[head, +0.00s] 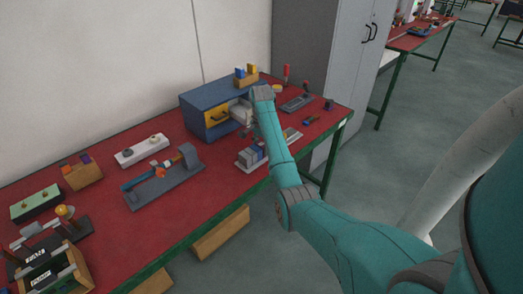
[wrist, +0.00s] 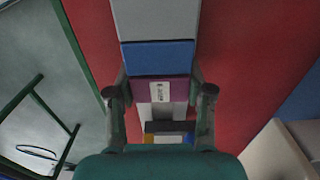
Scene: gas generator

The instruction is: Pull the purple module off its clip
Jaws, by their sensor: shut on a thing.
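The purple module (wrist: 142,91), with a white label, sits in a row of modules in the wrist view. A blue module (wrist: 158,57) and a grey one (wrist: 156,20) are on its far side. My gripper (wrist: 160,84) has one finger on each side of the purple module and is shut on it. The clip under it is hidden, and I cannot tell whether the module is seated or raised. In the head view the module row (head: 252,154) stands near the table's front edge, partly behind my arm; the purple module cannot be picked out there.
The red table (head: 165,215) also holds a blue cabinet with a yellow drawer (head: 217,117), a dark fixture (head: 165,186) left of the row, and a grey tray (head: 298,103) behind my arm. Bare table surface lies beside the row in the wrist view.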

